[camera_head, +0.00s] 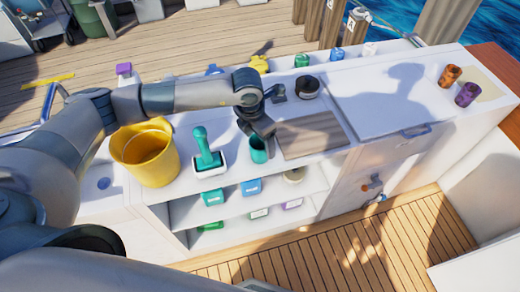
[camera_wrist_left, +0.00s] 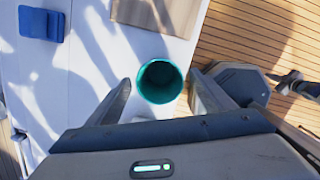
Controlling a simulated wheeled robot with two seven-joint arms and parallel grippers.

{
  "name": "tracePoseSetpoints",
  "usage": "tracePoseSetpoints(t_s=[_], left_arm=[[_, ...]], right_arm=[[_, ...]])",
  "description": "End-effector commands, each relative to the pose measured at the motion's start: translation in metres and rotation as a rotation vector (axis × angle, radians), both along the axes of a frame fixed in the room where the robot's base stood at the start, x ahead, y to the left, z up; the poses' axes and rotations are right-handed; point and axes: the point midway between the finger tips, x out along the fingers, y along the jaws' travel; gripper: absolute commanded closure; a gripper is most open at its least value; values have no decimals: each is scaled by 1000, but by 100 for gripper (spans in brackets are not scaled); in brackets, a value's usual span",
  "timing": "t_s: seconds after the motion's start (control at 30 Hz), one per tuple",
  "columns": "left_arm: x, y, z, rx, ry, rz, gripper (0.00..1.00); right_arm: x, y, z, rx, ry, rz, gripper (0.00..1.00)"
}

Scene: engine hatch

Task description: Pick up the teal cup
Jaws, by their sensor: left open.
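The teal cup (camera_head: 259,152) stands upright on the white counter, near its front edge, just left of the wooden board. In the left wrist view the cup (camera_wrist_left: 160,82) shows its open top, between the two fingers. My left gripper (camera_head: 258,133) is open above and around the cup, with a finger on either side. A gap shows between the cup and the fingers (camera_wrist_left: 160,92) in the wrist view. The cup's lower part is partly hidden from above. My right gripper is not in view.
A yellow bucket (camera_head: 150,155) and a teal-handled brush in a white holder (camera_head: 208,158) stand to the left. A wooden board (camera_head: 310,135) lies to the right. Orange (camera_head: 449,76) and purple (camera_head: 467,95) cups stand at the far right. Shelves below hold several small boxes.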

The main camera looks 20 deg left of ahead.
Motion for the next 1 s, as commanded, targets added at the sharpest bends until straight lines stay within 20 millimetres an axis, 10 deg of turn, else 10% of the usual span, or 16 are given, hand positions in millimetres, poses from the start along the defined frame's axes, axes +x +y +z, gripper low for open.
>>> tracePoseSetpoints(t_s=[0.13,0.37,1.0], left_arm=[[0,0,0,0,0,0,29],[0,0,1,0,0,1,80],[2,0,34,-1,-5,-2,80]], right_arm=[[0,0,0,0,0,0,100],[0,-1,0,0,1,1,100],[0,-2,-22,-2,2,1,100]])
